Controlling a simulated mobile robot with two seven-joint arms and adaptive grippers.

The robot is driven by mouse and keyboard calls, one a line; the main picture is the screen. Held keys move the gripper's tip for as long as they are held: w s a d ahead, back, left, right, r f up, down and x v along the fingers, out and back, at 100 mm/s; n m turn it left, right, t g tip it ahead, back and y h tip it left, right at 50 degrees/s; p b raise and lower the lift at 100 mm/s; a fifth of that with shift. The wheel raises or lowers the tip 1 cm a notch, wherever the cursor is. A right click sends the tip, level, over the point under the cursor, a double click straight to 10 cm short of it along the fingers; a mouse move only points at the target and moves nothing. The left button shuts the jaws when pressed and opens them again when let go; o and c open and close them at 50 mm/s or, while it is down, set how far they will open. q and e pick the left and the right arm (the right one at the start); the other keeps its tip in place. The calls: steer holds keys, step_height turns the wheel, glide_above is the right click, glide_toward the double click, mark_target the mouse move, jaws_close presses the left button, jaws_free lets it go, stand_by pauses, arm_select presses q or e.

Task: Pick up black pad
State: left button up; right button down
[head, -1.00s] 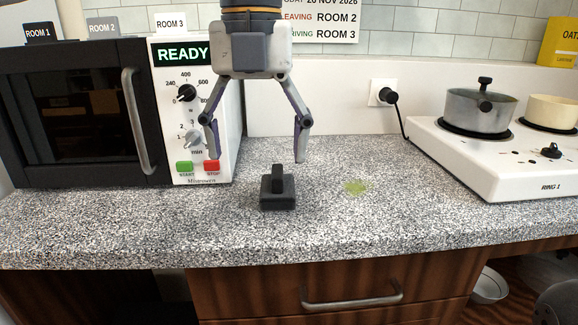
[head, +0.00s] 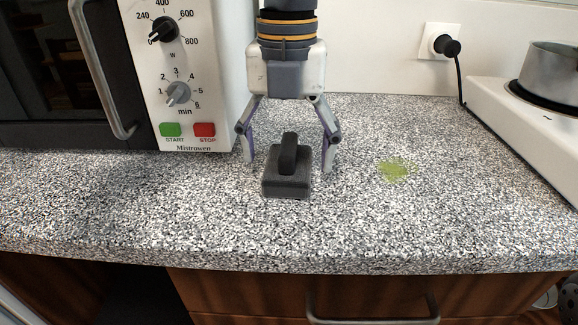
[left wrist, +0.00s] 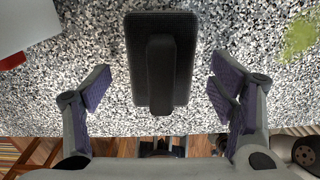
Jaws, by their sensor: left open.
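The black pad (head: 286,186) is a dark block with an upright ridge handle on top. It rests on the speckled counter, right of the microwave. My left gripper (head: 287,168) is open above and just behind the pad in the head view, with one finger to each side. In the left wrist view the pad (left wrist: 143,60) lies ahead of the open fingers, centred a little left between them, its handle pointing along the view. The fingers look apart from the pad. My right gripper is not in view.
A microwave (head: 190,75) stands close on the left. A white hotplate (head: 530,125) with a pot (head: 555,70) is at the right. A green stain (head: 395,170) lies on the counter (head: 200,220) right of the pad. A socket with a plug (head: 440,43) is on the wall behind.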

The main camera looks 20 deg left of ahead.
mark_target(288, 143)
arm_select(q)
steer(key=shift+w+f, duration=0.1)
steer(key=shift+f, duration=0.25)
steer(key=c, duration=1.3)
steer(key=shift+o, duration=0.2)
